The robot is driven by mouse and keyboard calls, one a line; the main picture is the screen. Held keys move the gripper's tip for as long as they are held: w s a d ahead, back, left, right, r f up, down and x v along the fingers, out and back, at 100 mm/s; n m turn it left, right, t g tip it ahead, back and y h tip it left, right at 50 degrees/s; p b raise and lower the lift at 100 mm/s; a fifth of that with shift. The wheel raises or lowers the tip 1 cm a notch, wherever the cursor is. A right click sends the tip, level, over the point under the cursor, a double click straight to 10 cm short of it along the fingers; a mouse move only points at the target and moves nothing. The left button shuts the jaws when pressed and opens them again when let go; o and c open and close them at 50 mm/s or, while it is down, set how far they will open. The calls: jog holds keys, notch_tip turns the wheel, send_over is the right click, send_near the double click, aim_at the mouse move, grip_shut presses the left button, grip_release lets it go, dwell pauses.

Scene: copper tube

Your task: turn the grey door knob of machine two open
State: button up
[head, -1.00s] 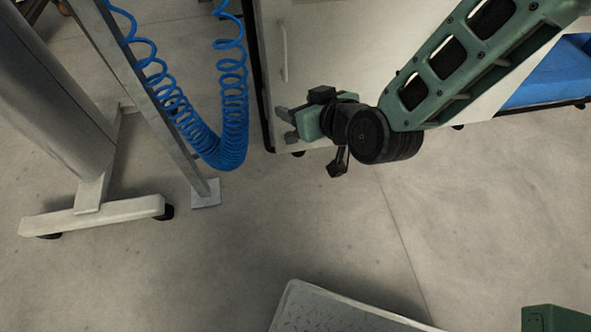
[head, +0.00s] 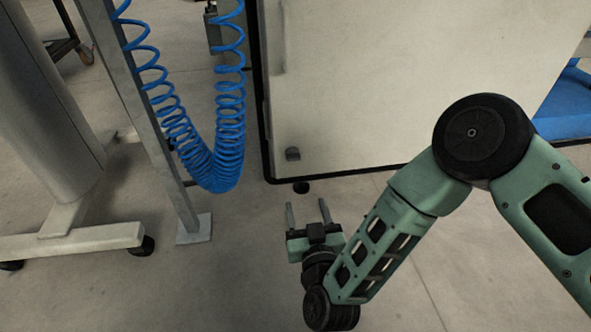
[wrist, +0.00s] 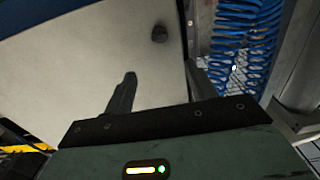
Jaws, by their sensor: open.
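A small dark grey knob (head: 293,154) sits low on the left side of a pale machine door (head: 370,80). In the wrist view the knob (wrist: 159,34) shows on the pale door (wrist: 90,60), beyond the fingers and between them. My gripper (head: 307,206) is open and empty, with its fingers pointing toward the door. In the head view it appears below the knob, apart from it. The open gripper also shows in the wrist view (wrist: 160,82). No label shows which machine this is.
A coiled blue hose (head: 215,150) hangs left of the door beside a grey post (head: 150,120) with a foot plate. A white wheeled stand (head: 75,240) is farther left. A light handle (head: 283,40) is higher on the door.

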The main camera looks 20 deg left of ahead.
aim_at(294, 159)
jog(key=b+x, duration=0.7)
jog(key=x, duration=0.7)
jog(key=shift+w+a+f, duration=0.1)
jog(key=shift+w+a, duration=0.35)
jog(key=shift+w, duration=0.2)
jog(key=c, duration=1)
